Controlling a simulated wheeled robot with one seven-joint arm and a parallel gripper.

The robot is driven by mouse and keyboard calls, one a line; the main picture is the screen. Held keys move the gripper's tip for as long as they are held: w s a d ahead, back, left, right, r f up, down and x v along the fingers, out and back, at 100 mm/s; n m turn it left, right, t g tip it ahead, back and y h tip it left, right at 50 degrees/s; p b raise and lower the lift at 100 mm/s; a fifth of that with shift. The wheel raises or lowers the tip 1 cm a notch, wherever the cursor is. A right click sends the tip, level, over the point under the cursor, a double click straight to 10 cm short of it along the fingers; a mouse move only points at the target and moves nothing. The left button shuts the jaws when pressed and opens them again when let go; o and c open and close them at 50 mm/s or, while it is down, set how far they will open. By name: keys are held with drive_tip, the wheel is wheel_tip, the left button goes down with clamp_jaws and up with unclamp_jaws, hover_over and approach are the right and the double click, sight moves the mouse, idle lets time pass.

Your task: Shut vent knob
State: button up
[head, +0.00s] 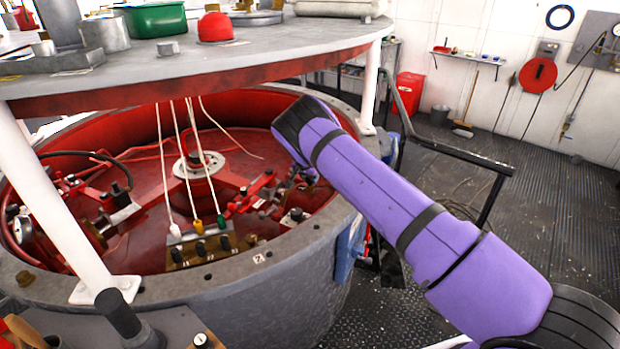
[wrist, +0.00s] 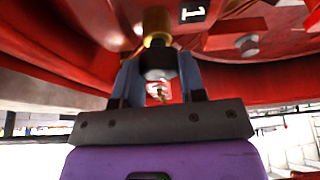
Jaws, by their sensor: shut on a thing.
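In the wrist view a black knob (wrist: 158,63) on a brass stem (wrist: 156,24) comes down from red metalwork. My gripper (wrist: 158,76) has a finger on each side of the knob and is shut on it. I cannot tell from the pictures how far the knob is turned.
A grey upper plate (head: 250,52) on white posts (head: 369,80) overhangs the vessel. White cords (head: 185,150) hang near several black-topped brass valves (head: 200,249). A gauge (head: 22,228) and red pipework sit at the left. Open deck (head: 560,210) lies to the right.

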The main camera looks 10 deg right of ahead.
drive_tip(key=shift+f+m+g+h, duration=0.1)
drive_tip(key=shift+m+g+h, duration=0.2)
drive_tip(key=shift+m, duration=0.9)
drive_tip(key=o, duration=0.9)
drive_tip(key=v, duration=1.1)
